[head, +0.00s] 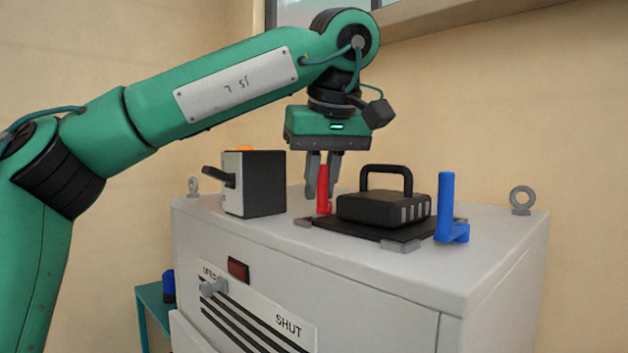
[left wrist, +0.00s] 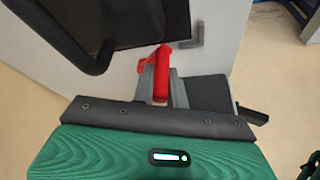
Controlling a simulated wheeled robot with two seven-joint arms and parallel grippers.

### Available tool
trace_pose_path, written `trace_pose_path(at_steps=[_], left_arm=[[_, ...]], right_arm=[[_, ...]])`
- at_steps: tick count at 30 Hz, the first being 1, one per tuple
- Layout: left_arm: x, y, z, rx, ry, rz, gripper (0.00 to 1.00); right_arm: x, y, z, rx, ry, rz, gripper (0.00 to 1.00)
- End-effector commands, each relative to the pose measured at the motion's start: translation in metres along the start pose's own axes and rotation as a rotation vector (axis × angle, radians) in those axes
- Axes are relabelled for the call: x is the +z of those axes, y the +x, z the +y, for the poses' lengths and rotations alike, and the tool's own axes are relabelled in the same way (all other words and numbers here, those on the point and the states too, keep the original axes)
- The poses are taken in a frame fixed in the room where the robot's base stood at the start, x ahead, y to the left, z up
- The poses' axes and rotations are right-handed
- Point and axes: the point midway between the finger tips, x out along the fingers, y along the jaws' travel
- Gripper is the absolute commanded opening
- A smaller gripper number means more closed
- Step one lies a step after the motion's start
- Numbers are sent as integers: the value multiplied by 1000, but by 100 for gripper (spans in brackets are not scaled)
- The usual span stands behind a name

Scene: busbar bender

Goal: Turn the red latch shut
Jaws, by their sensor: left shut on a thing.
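The red latch (head: 323,187) stands upright at the left side of a black device with a handle (head: 385,206), on top of the grey cabinet (head: 440,272). My left gripper (head: 322,190) points down from above with its fingers at the red latch. In the left wrist view the red latch (left wrist: 160,72) sits between the two fingers (left wrist: 161,92), which are shut on it. A blue latch (head: 446,205) stands upright at the right side of the black device. My right gripper is in neither view.
A black and grey box with a lever (head: 262,183) stands left of the red latch. Grey lifting eyes (head: 521,200) stick up at the cabinet's corners. A slider knob (head: 213,287) and a SHUT label are on the cabinet front. The front right top is clear.

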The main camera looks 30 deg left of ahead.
Motion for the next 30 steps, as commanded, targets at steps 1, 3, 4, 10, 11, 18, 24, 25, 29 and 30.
trace_pose_path(at_steps=[1,3,4,10,11,18,24,25,29,30], left_arm=[[1,-1,2,-18,-41,4,0],[2,-2,4,-43,-102,3,0],[2,-2,5,-54,-129,3,0],[4,-3,12,-126,-306,4,0],[5,-3,13,-137,-332,3,0],[5,-3,22,-221,-535,3,0],[5,-3,28,-277,-675,3,0],[5,-3,28,-285,-692,2,0],[4,-2,31,-311,-757,2,0],[4,-2,32,-318,-773,2,0]], right_arm=[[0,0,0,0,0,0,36],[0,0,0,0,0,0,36],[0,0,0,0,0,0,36],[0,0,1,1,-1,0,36],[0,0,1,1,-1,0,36],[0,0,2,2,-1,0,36],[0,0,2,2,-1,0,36],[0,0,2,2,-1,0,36],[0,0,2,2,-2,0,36],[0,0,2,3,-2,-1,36]])
